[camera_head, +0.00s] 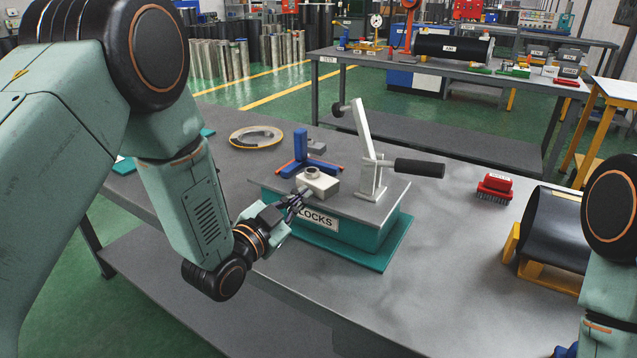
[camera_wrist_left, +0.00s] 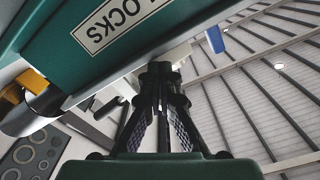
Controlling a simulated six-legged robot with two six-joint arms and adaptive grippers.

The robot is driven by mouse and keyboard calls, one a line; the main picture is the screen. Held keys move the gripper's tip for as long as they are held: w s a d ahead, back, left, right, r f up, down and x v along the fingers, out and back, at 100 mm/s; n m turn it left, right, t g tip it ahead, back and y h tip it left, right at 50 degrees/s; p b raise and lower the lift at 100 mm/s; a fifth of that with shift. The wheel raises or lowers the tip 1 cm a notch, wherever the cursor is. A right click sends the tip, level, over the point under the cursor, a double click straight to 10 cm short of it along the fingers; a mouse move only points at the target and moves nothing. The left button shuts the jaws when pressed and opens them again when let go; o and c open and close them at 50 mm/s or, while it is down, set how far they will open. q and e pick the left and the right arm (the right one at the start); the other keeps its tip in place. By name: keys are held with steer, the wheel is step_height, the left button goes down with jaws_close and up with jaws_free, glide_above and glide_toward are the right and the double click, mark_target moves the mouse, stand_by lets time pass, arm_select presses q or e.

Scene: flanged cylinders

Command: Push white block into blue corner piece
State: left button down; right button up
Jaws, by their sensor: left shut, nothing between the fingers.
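The white block (camera_head: 320,183) sits on the grey top of the teal fixture marked "LOCKS" (camera_head: 335,205), near its front left edge. It has a round raised ring on top. The blue corner piece (camera_head: 301,146) stands just behind it, with an upright blue post and low arms with orange ends. A blue part also shows in the left wrist view (camera_wrist_left: 215,39). My left gripper (camera_head: 296,203) is shut and empty, its tips at the near left side of the block; I cannot tell whether they touch. Its closed fingers also show in the left wrist view (camera_wrist_left: 160,75). My right gripper is not visible.
A white lever with a black handle (camera_head: 419,167) rises on the fixture, right of the block. A flat ring (camera_head: 256,137), a red brush (camera_head: 494,186) and a black cylinder (camera_head: 557,229) are on the table.

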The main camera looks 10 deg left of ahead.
mark_target(311, 189)
arm_select(q)
steer(key=shift+b+x, duration=0.75)
steer(key=shift+x, duration=2.25)
stand_by(3.3)
steer(key=shift+p+v, duration=0.65)
steer(key=shift+v, duration=1.9)
steer(key=shift+w, duration=0.1)
